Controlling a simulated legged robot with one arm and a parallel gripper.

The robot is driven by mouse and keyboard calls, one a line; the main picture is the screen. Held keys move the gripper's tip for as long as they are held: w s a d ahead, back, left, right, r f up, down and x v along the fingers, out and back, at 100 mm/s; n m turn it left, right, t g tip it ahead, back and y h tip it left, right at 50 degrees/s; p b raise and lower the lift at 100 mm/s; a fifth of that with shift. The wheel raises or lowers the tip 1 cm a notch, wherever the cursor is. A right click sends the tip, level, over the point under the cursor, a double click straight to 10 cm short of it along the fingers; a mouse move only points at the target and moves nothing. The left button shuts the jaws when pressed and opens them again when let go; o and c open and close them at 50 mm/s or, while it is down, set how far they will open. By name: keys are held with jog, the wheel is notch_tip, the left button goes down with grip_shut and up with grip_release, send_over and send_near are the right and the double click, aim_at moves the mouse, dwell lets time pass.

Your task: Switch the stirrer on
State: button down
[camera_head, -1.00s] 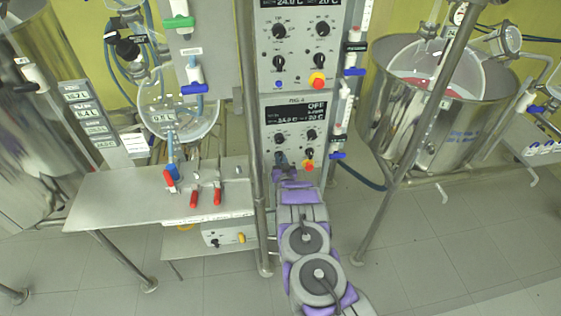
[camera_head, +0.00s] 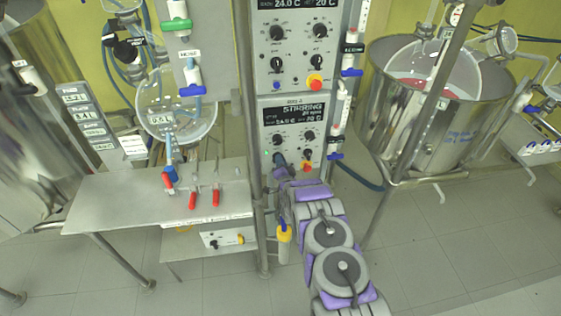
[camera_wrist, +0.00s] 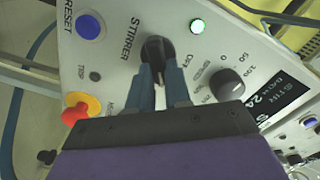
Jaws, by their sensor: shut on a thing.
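The lower control panel (camera_head: 296,118) shows "STIRRING" on its display (camera_head: 303,112) in the head view. In the wrist view, a black stirrer knob (camera_wrist: 157,50) sits beside the "STIRRER" label, with a lit green lamp (camera_wrist: 197,27) near it. My gripper (camera_wrist: 163,75) is shut on the stirrer knob, its two blue-grey fingers on either side of it. In the head view my gripper (camera_head: 281,162) is at the lower left of that panel, and the arm hides the knob there.
A red and yellow emergency button (camera_wrist: 80,108) and a blue reset button (camera_wrist: 89,26) are close to my gripper. A steel table (camera_head: 110,200) with red-handled valves stands at left, a steel vessel (camera_head: 430,130) at right. Floor at lower right is clear.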

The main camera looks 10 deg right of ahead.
jog(key=shift+d+f+m, duration=0.1)
jog(key=shift+f+m, duration=0.1)
jog(key=shift+m, duration=0.4)
jog(key=c, duration=1.1)
grip_release()
jog(key=shift+o, duration=0.2)
jog(key=shift+s, duration=0.1)
jog(key=s+p, duration=0.4)
jog(key=s, duration=1.3)
